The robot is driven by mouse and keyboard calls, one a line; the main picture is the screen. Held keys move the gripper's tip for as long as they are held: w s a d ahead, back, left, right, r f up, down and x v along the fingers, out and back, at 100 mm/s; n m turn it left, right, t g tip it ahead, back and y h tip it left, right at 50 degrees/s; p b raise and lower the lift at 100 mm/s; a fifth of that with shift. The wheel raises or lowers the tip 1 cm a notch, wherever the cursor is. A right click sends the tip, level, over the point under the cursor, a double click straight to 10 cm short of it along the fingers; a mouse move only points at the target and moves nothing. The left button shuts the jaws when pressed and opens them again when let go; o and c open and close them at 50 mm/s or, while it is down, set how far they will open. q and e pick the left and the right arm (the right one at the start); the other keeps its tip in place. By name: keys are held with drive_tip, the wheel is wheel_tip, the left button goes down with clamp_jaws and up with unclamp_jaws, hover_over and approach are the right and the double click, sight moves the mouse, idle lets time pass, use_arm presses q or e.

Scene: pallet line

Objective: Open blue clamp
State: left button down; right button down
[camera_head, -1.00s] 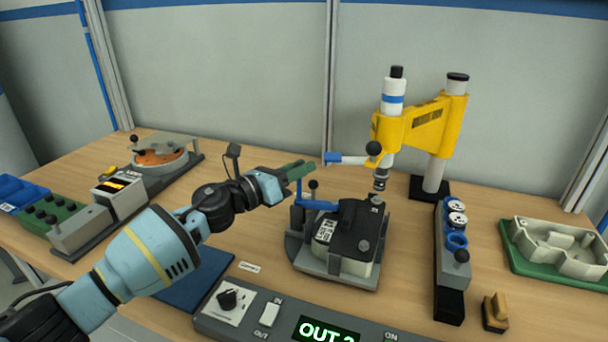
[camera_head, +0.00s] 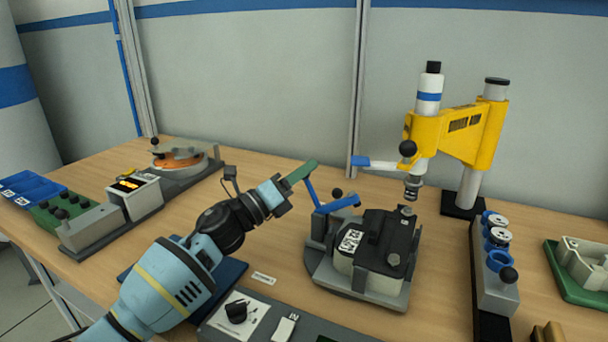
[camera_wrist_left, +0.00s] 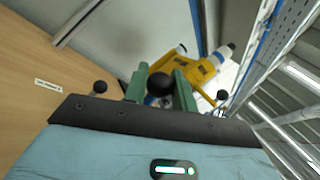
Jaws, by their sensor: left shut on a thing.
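The blue clamp (camera_head: 340,203) sits on the left side of a grey fixture (camera_head: 375,291) in the head view. Its blue handle stands up and leans left, its top at my gripper's fingertips. My left gripper (camera_head: 303,173) has green fingers and is shut on the handle's end. In the left wrist view a black ball knob (camera_wrist_left: 160,84) sits between the two green fingers (camera_wrist_left: 159,93). The fingers hide the knob in the head view. A dark block and a light part with a printed code (camera_head: 350,241) sit in the fixture. My right gripper is out of view.
A yellow press (camera_head: 455,135) stands behind the fixture, its blue-tipped lever (camera_head: 380,163) reaching left. A grey rack with rings (camera_head: 497,262) stands to the right. A control box (camera_head: 255,318) lies in front.

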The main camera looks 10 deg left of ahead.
use_arm(q)
drive_tip(key=shift+f, duration=0.1)
drive_tip(key=c, duration=1.2)
unclamp_jaws()
drive_tip(key=shift+o, duration=0.2)
drive_tip(key=v, duration=0.8)
drive_tip(key=shift+w, duration=0.1)
